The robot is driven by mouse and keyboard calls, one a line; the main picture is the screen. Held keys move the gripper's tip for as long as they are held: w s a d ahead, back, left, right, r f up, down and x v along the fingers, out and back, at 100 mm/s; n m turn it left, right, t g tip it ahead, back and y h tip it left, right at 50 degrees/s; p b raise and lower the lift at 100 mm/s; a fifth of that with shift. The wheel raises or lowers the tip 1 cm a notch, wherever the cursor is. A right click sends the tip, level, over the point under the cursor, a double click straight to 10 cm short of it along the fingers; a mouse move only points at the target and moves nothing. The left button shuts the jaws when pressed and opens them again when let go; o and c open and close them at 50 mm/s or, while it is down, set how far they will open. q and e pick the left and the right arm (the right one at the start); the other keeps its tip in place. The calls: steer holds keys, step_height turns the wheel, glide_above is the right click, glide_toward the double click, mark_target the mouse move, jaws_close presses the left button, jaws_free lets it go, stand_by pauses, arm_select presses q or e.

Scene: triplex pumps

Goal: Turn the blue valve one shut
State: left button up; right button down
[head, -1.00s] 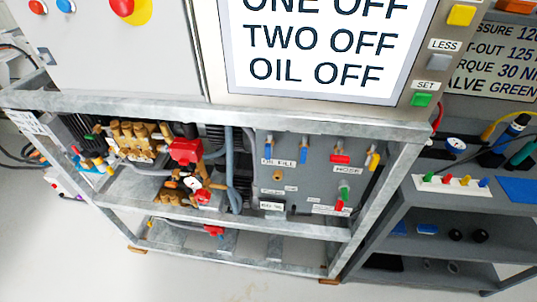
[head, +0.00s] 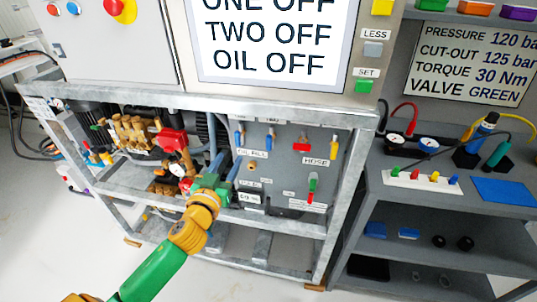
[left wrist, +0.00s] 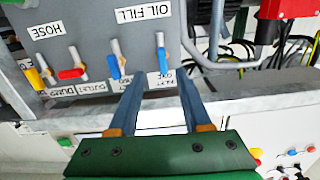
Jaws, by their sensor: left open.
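The grey valve panel (head: 285,165) carries two blue-handled valves side by side at its upper left. The left one (head: 239,137) is above the OIL FILL label, and the other blue valve (head: 270,136) is to its right. The left wrist view is upside down, with the outermost blue valve (left wrist: 163,60) straight beyond the fingers and the second blue valve (left wrist: 115,67) left of it. A partly legible label sits by the outermost valve. My left gripper (head: 226,188) is below the blue valves, open and empty; its two fingers (left wrist: 160,82) are spread apart. My right gripper is out of view.
A red-handled valve (head: 302,147), a yellow one (head: 334,147) and a green one (head: 312,187) share the panel. The galvanised frame rail (head: 230,98) runs above the panel.

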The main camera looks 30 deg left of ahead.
mark_target(236, 137)
arm_select(q)
steer(key=shift+t, duration=0.3)
steer(key=w, duration=0.2)
steer(key=w+a+r, duration=0.1)
steer(key=w, duration=0.1)
steer(key=w+a, duration=0.1)
steer(key=w, duration=0.1)
steer(key=shift+a+r+p, duration=0.1)
steer(key=shift+r+p, duration=0.2)
steer(key=shift+w, duration=0.5)
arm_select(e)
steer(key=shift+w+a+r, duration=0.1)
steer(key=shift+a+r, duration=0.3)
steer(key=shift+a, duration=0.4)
arm_select(q)
jaws_close()
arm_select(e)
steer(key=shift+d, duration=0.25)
